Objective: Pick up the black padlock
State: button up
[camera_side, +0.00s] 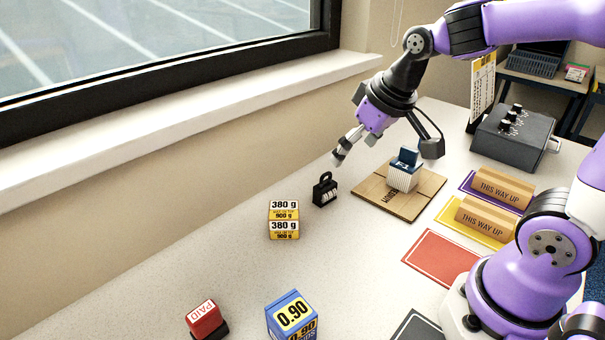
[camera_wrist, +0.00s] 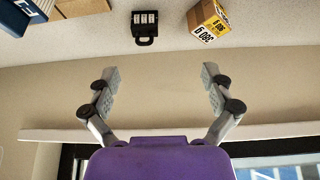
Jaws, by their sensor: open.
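The black padlock (camera_side: 325,190) stands upright on the pale table, shackle up, with white number wheels on its face. It also shows at the top middle of the wrist view (camera_wrist: 145,25), beyond the fingertips. My gripper (camera_side: 340,152) is above the table, a little above and to the right of the padlock in the side view. In the wrist view its two fingers (camera_wrist: 158,82) are spread wide with nothing between them. The padlock is apart from both fingers and fully visible.
The window wall (camera_side: 250,130) runs behind. A red stamp (camera_side: 205,320) and blue box (camera_side: 291,315) are nearer.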

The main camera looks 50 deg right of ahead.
send_near(324, 184)
jog(key=shift+g, duration=0.3)
jog(key=x, duration=0.4)
jog(key=shift+w+a, duration=0.2)
jog(key=shift+w, duration=0.15)
jog(key=shift+x, duration=3)
jog(key=shift+d, duration=0.2)
jog(key=c, duration=1.5)
